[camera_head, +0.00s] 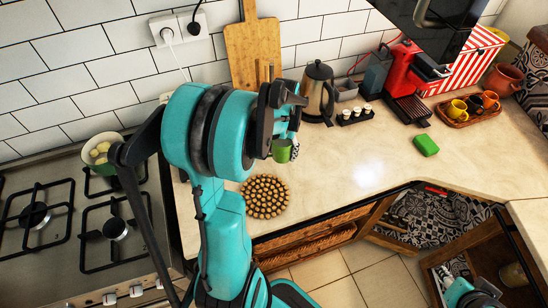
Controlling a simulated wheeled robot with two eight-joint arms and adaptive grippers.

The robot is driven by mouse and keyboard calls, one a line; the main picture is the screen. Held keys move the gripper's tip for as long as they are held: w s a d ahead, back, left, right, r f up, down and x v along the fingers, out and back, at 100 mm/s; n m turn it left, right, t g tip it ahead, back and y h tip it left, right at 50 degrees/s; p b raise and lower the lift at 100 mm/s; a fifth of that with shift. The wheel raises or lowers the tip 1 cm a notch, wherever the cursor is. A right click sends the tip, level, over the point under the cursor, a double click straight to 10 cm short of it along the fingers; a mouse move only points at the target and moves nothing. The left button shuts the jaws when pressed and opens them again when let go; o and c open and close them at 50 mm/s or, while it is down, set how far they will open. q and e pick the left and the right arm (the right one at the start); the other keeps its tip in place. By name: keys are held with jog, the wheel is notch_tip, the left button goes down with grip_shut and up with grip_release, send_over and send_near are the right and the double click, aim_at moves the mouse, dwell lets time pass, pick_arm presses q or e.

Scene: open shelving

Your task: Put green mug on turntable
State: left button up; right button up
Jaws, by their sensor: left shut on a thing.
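The green mug (281,151) is in the grip of my left gripper (290,142), above the counter near its back. The gripper and wrist cover part of the mug. A round piece covered in brown knobs (264,197) lies on the counter in front of the mug. It is apart from the mug; I cannot tell for sure if it is the turntable. Part of my right arm, with the gripper end (474,294), shows at the bottom right edge; its jaws are not clear.
A gas stove (75,225) with a pot (102,152) is at left. A kettle (318,92), small cups on a black tray (355,115), a red coffee machine (402,75) and a wooden tray of mugs (452,121) line the back. A green block (425,145) lies at right. The middle counter is clear.

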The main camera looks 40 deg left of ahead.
aim_at(273, 163)
pick_arm(q)
jog(key=a, duration=0.1)
jog(key=a+f, duration=0.2)
jog(key=shift+s+a+b, duration=0.15)
jog(key=shift+s+b, duration=0.15)
jog(key=shift+b, duration=0.05)
notch_tip(273, 163, down, 4)
jog(key=shift+f+b, duration=0.15)
jog(key=shift+b, duration=0.7)
jog(key=shift+f, duration=0.1)
jog(key=o, duration=1.6)
jog(key=shift+c, duration=0.2)
